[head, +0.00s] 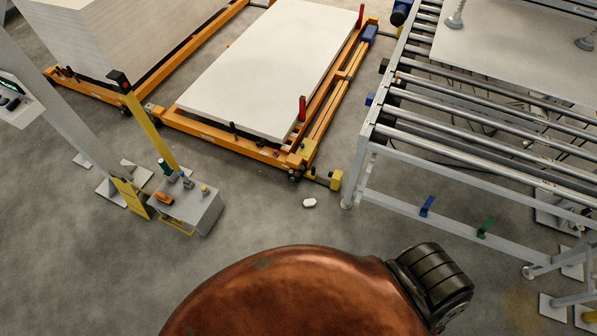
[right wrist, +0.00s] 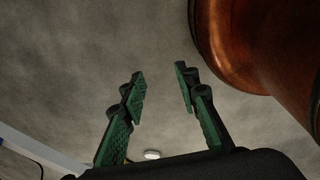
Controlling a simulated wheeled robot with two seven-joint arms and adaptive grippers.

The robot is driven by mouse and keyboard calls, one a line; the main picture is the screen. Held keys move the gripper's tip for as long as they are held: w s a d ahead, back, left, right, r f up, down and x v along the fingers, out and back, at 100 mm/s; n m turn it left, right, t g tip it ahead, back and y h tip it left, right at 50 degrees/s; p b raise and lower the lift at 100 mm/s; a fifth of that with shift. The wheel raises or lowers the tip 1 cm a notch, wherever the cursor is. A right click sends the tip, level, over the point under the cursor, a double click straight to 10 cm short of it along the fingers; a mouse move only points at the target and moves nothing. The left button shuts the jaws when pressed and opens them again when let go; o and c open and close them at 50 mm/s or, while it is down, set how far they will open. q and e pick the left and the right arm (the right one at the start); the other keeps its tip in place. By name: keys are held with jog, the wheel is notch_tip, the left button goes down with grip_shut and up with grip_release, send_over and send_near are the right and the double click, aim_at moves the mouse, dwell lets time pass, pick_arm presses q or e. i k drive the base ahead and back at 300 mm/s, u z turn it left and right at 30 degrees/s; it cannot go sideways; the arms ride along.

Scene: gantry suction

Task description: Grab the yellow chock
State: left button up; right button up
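A small yellow block (head: 336,181), which looks like the chock, is on the floor at the front right corner of the orange pallet frame in the head view. Another yellow piece (head: 308,151) is on that frame's corner. I cannot tell whether the two are joined. My right gripper (right wrist: 160,88) shows only in the right wrist view. Its two green-padded fingers are apart, with nothing between them but bare floor behind. No yellow chock shows in that view. My left gripper is in neither view.
A white panel (head: 268,70) lies on the orange frame. A roller conveyor (head: 470,125) stands at right. A grey box (head: 187,207) and yellow post (head: 150,130) stand at left. A small white object (head: 309,203) lies on the open floor, and one shows in the wrist view (right wrist: 151,155).

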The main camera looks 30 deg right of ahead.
aim_at(312, 174)
jog(key=u, duration=0.2)
jog(key=i, duration=1.4)
jog(key=z, duration=0.5)
jog(key=i, duration=0.8)
jog(key=z, duration=1.4)
jog(key=i, duration=0.65)
jog(key=z, duration=0.65)
